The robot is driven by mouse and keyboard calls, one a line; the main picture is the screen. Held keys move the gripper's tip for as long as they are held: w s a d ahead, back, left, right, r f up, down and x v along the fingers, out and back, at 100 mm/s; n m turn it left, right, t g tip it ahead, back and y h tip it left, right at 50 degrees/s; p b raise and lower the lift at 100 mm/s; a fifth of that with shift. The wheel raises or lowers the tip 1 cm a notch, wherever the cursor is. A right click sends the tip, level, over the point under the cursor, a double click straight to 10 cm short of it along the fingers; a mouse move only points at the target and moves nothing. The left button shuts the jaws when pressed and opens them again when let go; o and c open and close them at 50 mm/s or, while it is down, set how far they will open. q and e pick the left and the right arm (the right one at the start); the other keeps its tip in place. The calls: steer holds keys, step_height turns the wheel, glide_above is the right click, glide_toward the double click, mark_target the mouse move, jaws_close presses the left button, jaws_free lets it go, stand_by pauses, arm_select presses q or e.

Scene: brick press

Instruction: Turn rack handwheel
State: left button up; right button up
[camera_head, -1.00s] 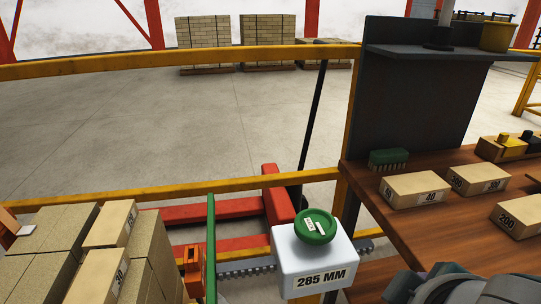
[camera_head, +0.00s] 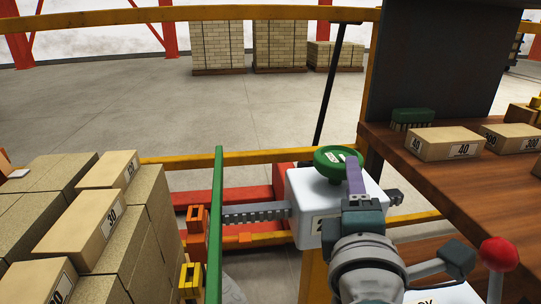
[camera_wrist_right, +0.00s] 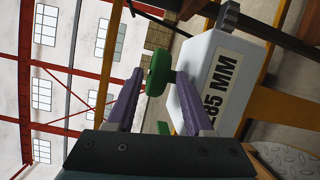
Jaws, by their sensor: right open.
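The green handwheel (camera_head: 329,159) sits on top of the white housing (camera_head: 300,198), which is fixed on the toothed rack (camera_head: 256,214). My right gripper (camera_head: 354,165) comes in from the lower right, and its purple finger covers the wheel's right part. In the right wrist view the gripper (camera_wrist_right: 160,74) is open, with the wheel (camera_wrist_right: 158,73) between its fingertips. I cannot tell whether they touch it. The housing (camera_wrist_right: 213,80) shows beside it with its "285 MM" label (camera_wrist_right: 220,82), which my gripper mostly hides in the head view. My left gripper is not in view.
A green upright bar (camera_head: 216,220) stands left of the housing, beside stacked bricks (camera_head: 60,230) and labelled blocks. A wooden bench (camera_head: 450,175) with labelled blocks and a green brush (camera_head: 412,117) is at right. A red-knobbed lever (camera_head: 499,254) stands at lower right.

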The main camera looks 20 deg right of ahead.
steer(key=x, duration=0.4)
jaws_close()
stand_by(0.4)
